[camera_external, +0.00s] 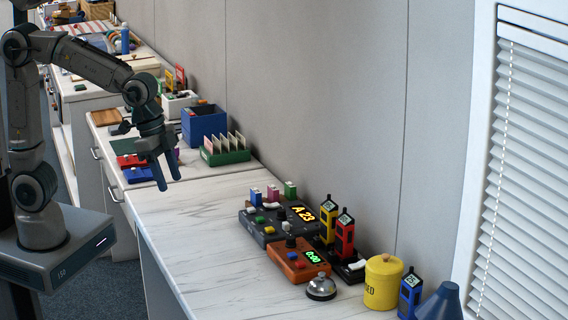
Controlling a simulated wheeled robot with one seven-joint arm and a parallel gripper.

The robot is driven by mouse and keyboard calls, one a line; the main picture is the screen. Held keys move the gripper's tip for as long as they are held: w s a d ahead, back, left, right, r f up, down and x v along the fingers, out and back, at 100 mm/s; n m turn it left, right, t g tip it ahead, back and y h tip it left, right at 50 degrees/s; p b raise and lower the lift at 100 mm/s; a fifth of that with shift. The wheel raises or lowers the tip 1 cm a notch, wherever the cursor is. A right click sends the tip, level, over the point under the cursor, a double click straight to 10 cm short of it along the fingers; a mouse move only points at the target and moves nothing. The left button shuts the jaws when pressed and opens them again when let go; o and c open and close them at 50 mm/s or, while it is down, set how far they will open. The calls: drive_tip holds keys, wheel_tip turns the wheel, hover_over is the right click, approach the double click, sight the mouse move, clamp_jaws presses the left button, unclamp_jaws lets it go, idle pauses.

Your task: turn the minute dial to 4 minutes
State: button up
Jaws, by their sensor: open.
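The orange timer box (298,261) lies on the counter near the wall, in front of the dark console. Its green display (313,256) appears to read 0:00. A dark knob (291,242) stands on its far edge, likely the minute dial; its markings are too small to read. My gripper (168,171) is open and empty, its fingers pointing down over the far part of the counter, well to the left of the timer.
A dark console (262,231) with a display reading A 23 sits behind the timer. A silver bell (321,288), yellow canister (383,282), and red (345,238) and blue (409,295) handheld devices stand nearby. A green card rack (226,157) is farther back. The counter's left front is clear.

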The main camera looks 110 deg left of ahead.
drive_tip(key=w+a+f, duration=0.3)
drive_tip(key=w+a, duration=0.5)
drive_tip(key=w, duration=0.1)
drive_tip(key=t+b, duration=0.1)
drive_tip(key=b, duration=0.1)
approach(291, 237)
drive_tip(key=p+x, duration=0.1)
drive_tip(key=x, duration=0.7)
drive_tip(key=shift+a+f, duration=0.15)
drive_tip(key=shift+f, duration=0.15)
drive_tip(key=c, duration=1)
